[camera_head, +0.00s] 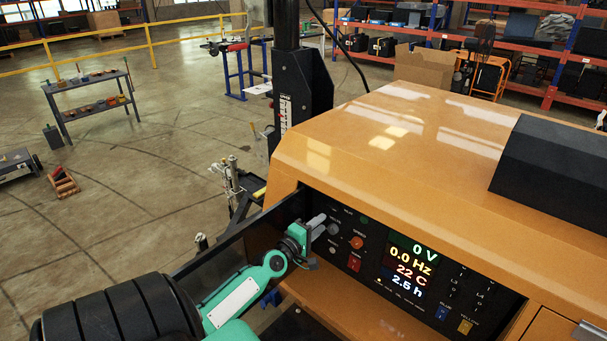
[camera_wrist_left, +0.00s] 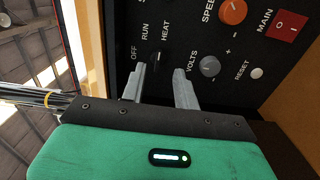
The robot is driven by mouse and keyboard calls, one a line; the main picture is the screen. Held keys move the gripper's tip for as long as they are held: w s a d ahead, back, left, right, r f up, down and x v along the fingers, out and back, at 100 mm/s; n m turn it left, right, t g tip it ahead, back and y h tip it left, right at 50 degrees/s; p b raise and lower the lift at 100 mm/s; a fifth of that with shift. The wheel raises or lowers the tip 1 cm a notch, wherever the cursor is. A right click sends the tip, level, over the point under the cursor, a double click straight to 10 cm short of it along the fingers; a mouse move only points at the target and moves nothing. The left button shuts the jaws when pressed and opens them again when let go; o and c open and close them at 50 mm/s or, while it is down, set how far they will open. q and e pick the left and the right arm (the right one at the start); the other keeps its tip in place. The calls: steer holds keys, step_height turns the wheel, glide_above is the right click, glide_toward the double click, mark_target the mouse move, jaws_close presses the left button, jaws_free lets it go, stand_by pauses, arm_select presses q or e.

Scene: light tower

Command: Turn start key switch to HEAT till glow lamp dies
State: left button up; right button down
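The start key switch (camera_wrist_left: 156,58) is a small dark part on the black panel, near the OFF, RUN and HEAT labels in the left wrist view. Its exact position is hard to make out. My left gripper (camera_wrist_left: 160,72) is open, its two grey fingertips apart close to the panel, with the switch near the gap between them. In the head view the left gripper (camera_head: 319,224) reaches the panel's left end and hides the switch. A small dark green round lamp (camera_head: 364,219) sits at the panel's top; I cannot read its label. My right gripper is not in view.
The grey VOLTS knob (camera_wrist_left: 210,66) is just right of the fingers. The orange SPEED knob (camera_wrist_left: 232,11), red MAIN switch (camera_wrist_left: 290,22) and white RESET button (camera_wrist_left: 257,73) are farther right. The lit display (camera_head: 411,267) reads 0 V. The orange housing (camera_head: 400,140) overhangs the panel.

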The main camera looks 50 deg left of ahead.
arm_select(q)
steer(key=s+b, duration=0.1)
steer(key=s, duration=0.5)
steer(key=shift+s+d+b, duration=0.35)
stand_by(0.3)
